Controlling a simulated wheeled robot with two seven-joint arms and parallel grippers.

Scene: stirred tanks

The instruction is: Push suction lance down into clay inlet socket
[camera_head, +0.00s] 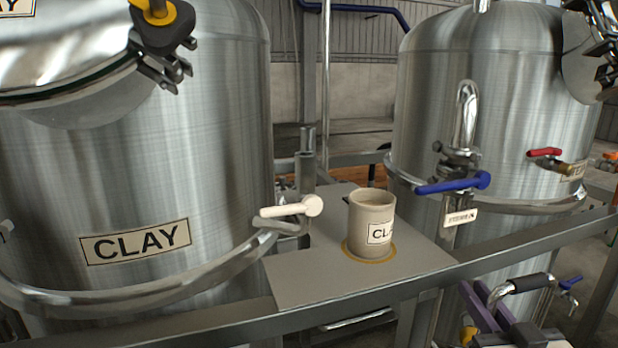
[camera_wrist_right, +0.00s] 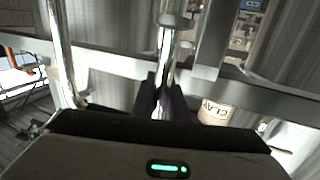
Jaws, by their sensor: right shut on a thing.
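My right gripper (camera_head: 488,302) is at the lower right, in front of the steel rail and well to the right of the clay cup. Its dark fingers (camera_wrist_right: 162,95) are shut on a chrome tube, which I take for the suction lance (camera_wrist_right: 168,45). In the head view a short bent chrome piece with a black sleeve (camera_head: 530,284) shows at the fingers; the rest is hidden or out of frame. An upright metal tube (camera_head: 306,165) stands behind a white-handled valve (camera_head: 292,207) beside the CLAY tank (camera_head: 210,130). I cannot tell for sure whether it is the inlet socket. My left gripper is out of view.
A beige CLAY cup (camera_head: 371,222) stands on a grey plate (camera_head: 320,278) between the tanks. A second steel tank (camera_head: 420,115) on the right has a chrome pipe (camera_head: 465,115), a blue valve handle (camera_head: 450,186) and a red one (camera_head: 545,152). A steel rail (camera_head: 520,235) crosses in front.

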